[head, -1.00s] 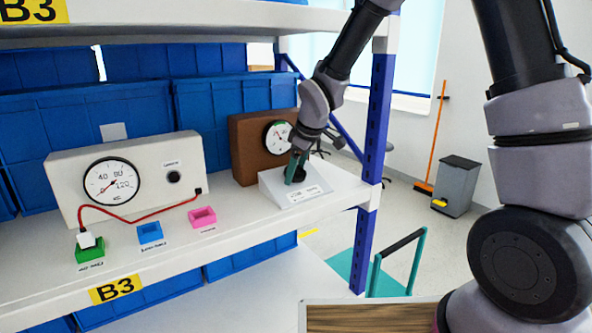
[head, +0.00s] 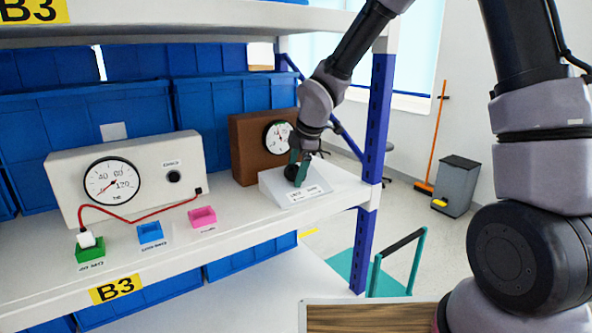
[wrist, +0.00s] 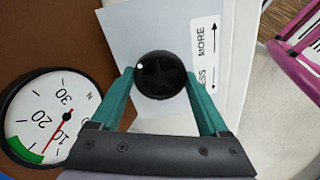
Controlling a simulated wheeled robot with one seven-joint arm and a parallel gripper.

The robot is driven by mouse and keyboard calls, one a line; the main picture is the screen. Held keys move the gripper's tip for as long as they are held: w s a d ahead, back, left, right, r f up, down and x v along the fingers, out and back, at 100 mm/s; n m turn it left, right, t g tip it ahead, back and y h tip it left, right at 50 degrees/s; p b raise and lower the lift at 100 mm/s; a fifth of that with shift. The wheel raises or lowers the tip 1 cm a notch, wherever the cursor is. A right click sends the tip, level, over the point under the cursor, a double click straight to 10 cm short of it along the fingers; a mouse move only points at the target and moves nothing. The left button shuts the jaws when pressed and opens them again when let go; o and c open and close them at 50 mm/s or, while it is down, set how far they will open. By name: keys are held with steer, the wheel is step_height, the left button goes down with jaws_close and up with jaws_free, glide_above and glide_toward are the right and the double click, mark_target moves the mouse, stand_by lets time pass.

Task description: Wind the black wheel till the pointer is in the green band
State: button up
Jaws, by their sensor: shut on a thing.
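The black wheel (wrist: 161,75) is a round ribbed knob with a white dot near its upper left edge. It sits on a white sloped box (head: 285,193), labelled MORE and LESS with arrows. My gripper (wrist: 160,83) is shut on the wheel, one teal finger on each side; it also shows in the head view (head: 298,172). The white round gauge (wrist: 35,100) is at left in the wrist view, on a brown box (head: 245,150). Its red pointer (wrist: 56,136) has its tip close to the right end of the green band (wrist: 24,149); whether it is inside is hard to tell.
A white panel with a second gauge (head: 111,181) stands at left on the shelf, with a red cable to a green block (head: 90,249). Blue (head: 150,232) and pink (head: 202,217) blocks sit in front. A blue shelf post (head: 376,130) is right of my gripper.

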stand_by(0.3)
steer(key=o, duration=1.2)
steer(key=shift+o, duration=0.2)
steer(key=v, duration=0.7)
steer(key=shift+r, duration=0.25)
